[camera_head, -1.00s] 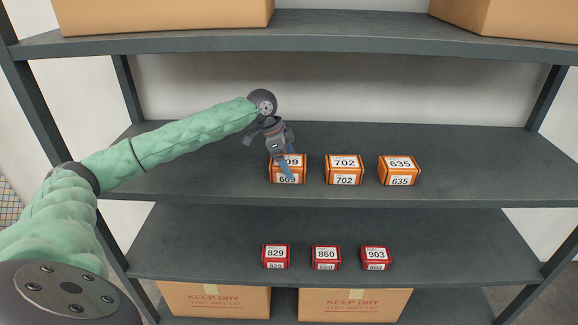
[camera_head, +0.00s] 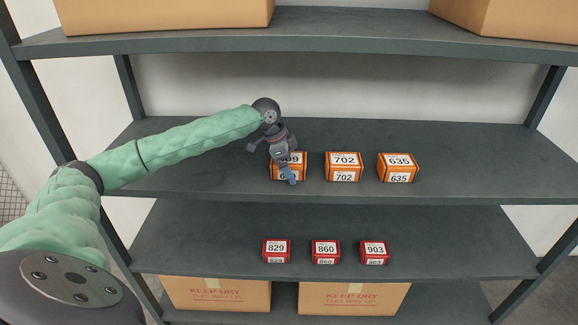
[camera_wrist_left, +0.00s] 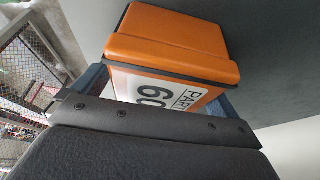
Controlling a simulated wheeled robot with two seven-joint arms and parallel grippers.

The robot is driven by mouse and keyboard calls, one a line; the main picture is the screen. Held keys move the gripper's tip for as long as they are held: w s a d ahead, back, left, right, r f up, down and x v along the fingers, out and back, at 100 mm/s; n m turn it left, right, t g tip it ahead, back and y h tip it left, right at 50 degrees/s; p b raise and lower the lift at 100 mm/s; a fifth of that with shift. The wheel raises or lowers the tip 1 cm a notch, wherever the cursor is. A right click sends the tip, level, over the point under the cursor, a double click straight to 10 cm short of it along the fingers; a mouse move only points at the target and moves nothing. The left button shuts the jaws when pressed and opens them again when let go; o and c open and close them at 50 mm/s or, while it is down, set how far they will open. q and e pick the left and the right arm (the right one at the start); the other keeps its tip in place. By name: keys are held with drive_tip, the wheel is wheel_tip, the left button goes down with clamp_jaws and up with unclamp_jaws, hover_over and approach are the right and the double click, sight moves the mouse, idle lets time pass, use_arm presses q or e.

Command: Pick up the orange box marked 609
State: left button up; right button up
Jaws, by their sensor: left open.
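The orange box marked 609 (camera_head: 300,160) stands on the middle shelf, leftmost of a row of orange boxes. My left gripper (camera_head: 288,177) is at the box and covers part of its labels in the head view. In the left wrist view the orange box (camera_wrist_left: 172,42) shows close up, with its white label partly visible as "60". The open jaws of my left gripper (camera_wrist_left: 165,85) show blue fingers on either side of the box. I cannot tell whether they touch it. My right gripper is not in view.
Orange boxes 702 (camera_head: 343,167) and 635 (camera_head: 398,168) stand to the right, with gaps between. Red boxes 829 (camera_head: 277,251), 860 (camera_head: 326,252) and 903 (camera_head: 375,252) sit on the shelf below. The upper shelf edge (camera_head: 330,50) lies above my arm.

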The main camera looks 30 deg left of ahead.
use_arm(q)
drive_tip(key=shift+f, duration=0.1)
drive_tip(key=shift+c, duration=0.6)
drive_tip(key=c, duration=1.3)
